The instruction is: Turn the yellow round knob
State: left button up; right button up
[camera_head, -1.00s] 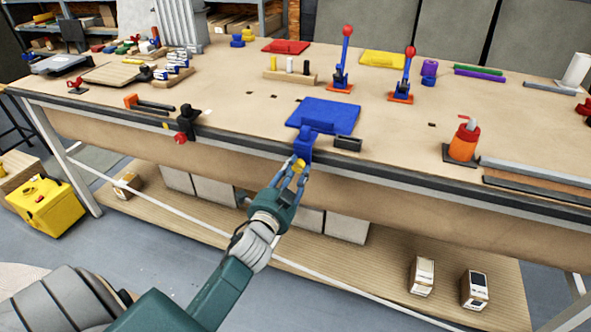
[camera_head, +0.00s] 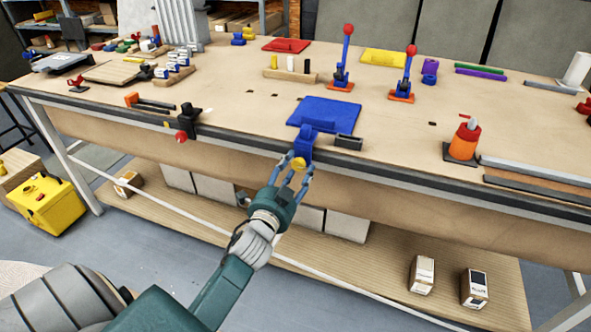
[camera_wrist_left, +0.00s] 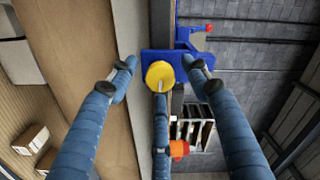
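The yellow round knob (camera_head: 299,164) sits on the front of a blue clamp (camera_head: 304,143) at the workbench's front edge. In the left wrist view the knob (camera_wrist_left: 160,75) shows as a yellow disc on the blue body (camera_wrist_left: 148,62). My left gripper (camera_head: 297,168) is at the knob, with its fingers spread. In the left wrist view two fingers of the gripper (camera_wrist_left: 159,64) stand left and right of the knob, with gaps, and a third is just below it. I cannot tell whether that third finger touches it. My right gripper is not in view.
A blue panel (camera_head: 325,113) lies behind the clamp on the workbench (camera_head: 230,112). A small dark block (camera_head: 348,142) is just right of the clamp. A black clamp with a red knob (camera_head: 181,135) is on the edge to the left.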

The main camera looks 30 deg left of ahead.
pick_arm(q)
jog(key=shift+s, duration=0.1)
jog(key=v, duration=1.2)
jog(key=shift+f, duration=0.1)
jog(key=s+d+f+n+g+h, duration=0.1)
jog(key=s+d+f+g, duration=0.2)
jog(key=f, duration=1)
jog(key=s+d+f+n+g+h, duration=0.1)
jog(key=s+d+f+g, duration=0.1)
jog(key=f, duration=1)
jog(key=s+d+f+n+g+h, duration=0.1)
jog(key=s+d+f+g, duration=0.2)
jog(key=f, duration=1)
jog(key=s+d+f+n+g+h, duration=0.1)
jog(key=s+d+f+n+g, duration=0.2)
jog(key=s+f, duration=1.05)
jog(key=s+f+g, duration=0.2)
jog(key=s+f, duration=0.2)
jog(key=s, duration=0.5)
jog(key=s+f+g, duration=0.3)
jog(key=s+f, duration=0.1)
jog(key=s, duration=0.5)
jog(key=shift+s+f+n, duration=0.25)
jog(key=shift+f+n, duration=0.15)
